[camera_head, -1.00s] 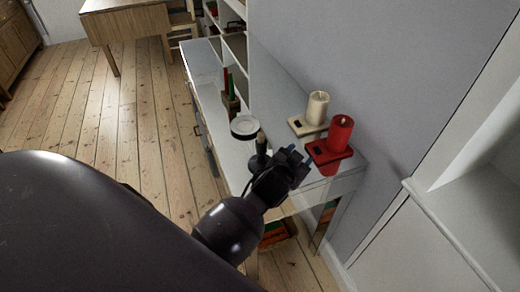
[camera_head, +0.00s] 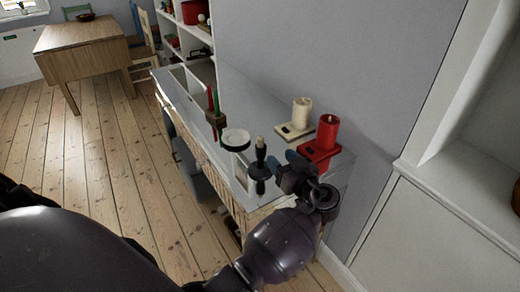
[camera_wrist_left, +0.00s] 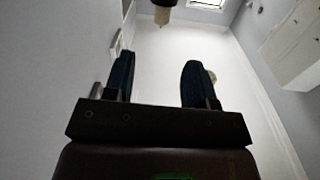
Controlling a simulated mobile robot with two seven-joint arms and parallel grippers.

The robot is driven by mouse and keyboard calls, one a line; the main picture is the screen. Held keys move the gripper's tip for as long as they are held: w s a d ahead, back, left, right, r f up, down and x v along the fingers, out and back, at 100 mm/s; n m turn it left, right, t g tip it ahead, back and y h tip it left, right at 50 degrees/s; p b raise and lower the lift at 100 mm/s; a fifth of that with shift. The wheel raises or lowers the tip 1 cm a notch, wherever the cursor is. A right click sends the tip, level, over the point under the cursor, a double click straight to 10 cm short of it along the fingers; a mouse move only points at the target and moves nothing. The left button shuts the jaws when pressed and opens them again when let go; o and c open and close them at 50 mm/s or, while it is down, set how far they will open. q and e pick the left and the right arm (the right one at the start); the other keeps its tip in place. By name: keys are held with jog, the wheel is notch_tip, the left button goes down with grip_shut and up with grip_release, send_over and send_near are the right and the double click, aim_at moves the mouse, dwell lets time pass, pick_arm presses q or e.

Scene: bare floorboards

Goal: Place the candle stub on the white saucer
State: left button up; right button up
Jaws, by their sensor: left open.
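The candle stub (camera_head: 260,142) is small and pale. It stands upright in a dark candlestick (camera_head: 260,161) on the narrow white table. The white saucer (camera_head: 235,138) is a round, dark-edged dish just left of the stub, apart from it. My left gripper (camera_head: 285,163) is open and empty, to the right of the candlestick and not visibly touching it. In the left wrist view, the two dark fingers (camera_wrist_left: 158,80) are spread with nothing between them. What looks like the stub (camera_wrist_left: 164,12) shows upside down at the top edge there, beyond the fingers. My right gripper is not in view.
A holder with red and green candles (camera_head: 216,116) stands farther along the table (camera_head: 253,108). Floorboards are clear at left.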

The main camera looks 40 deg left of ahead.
aim_at(262, 141)
pick_arm(q)
jog(key=shift+n, duration=0.5)
jog(key=p+x, duration=0.1)
jog(key=x, duration=0.9)
jog(key=shift+s+a+r, duration=0.1)
jog(key=shift+a, duration=0.4)
jog(key=shift+c, duration=0.3)
grip_shut()
